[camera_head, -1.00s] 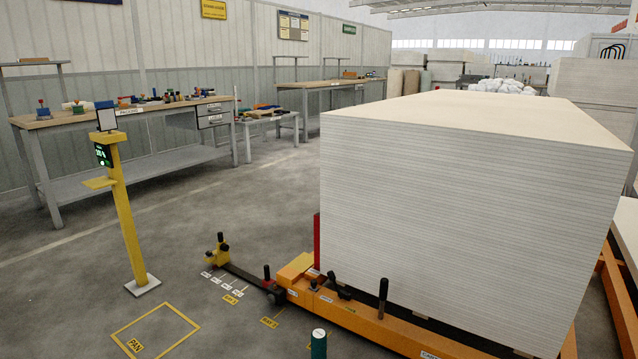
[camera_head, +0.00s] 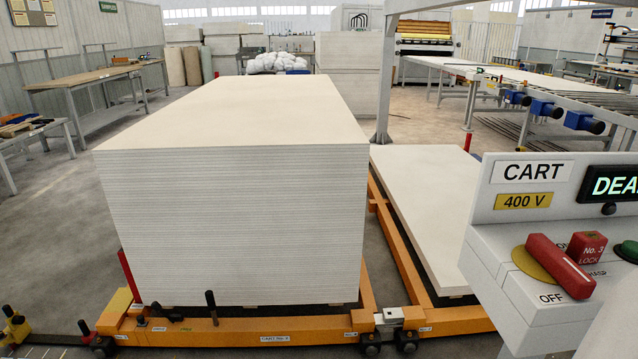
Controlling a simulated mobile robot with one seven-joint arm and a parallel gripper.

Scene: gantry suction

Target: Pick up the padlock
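A red block marked "No. 3 LOCK" (camera_head: 587,247) looks like the padlock. It sits on the grey control box (camera_head: 522,290) at the right, beside a label partly reading "HASP". A red switch handle (camera_head: 560,266) on a yellow disc lies just left of and in front of it, near the "OFF" mark. The handle hides part of the box around the block, and no shackle can be made out. My gripper does not show in this view.
The box carries a "CART 400 V" panel with a lit display (camera_head: 612,186) and a green knob (camera_head: 628,250) at the right edge. A tall board stack (camera_head: 235,215) on an orange cart (camera_head: 250,330) fills the left and middle. A lower stack (camera_head: 425,205) stands beside it.

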